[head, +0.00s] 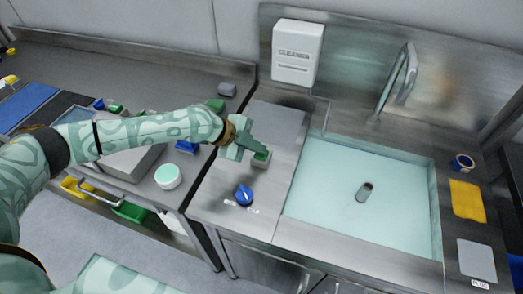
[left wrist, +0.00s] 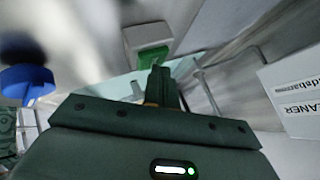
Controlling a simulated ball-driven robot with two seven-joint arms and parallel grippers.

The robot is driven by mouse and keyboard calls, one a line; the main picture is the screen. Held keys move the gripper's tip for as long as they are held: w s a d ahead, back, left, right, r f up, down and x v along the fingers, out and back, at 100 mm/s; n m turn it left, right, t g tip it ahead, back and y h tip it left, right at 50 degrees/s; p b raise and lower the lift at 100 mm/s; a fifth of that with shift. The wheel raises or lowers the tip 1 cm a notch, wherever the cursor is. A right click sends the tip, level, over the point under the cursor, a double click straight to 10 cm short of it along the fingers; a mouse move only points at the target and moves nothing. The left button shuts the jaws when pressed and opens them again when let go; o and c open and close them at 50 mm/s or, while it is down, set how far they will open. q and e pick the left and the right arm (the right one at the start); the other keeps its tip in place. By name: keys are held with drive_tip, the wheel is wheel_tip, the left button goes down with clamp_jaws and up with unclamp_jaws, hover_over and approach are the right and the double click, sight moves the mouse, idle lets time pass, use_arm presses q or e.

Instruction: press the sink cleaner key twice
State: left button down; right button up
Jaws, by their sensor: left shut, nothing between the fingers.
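A small box with a green key (head: 262,155) on top sits on the steel counter left of the sink. It also shows in the left wrist view as a pale box with a green key (left wrist: 152,56), just beyond the fingertips. I take it as the sink cleaner key. My left gripper (head: 256,146) is shut and empty. Its fingertips (left wrist: 159,76) are at or just above the key and partly cover it in the head view; I cannot tell whether they touch it. A white box marked CLEANER (head: 298,52) is on the back wall. My right gripper is not in view.
A blue knob (head: 244,194) is on the counter in front of the key. The sink (head: 330,215) with its tall faucet (head: 402,78) lies to the right. A round white tub (head: 168,176) stands left.

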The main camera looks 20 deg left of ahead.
sight(257, 155)
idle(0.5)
use_arm(q)
drive_tip(key=shift+r+p, duration=0.75)
drive_tip(key=shift+r, duration=0.35)
wheel_tip(257, 155, up, 5)
drive_tip(key=p, duration=0.3)
drive_tip(key=shift+s+p, duration=0.1)
drive_tip(key=shift+p, duration=0.2)
idle(2.0)
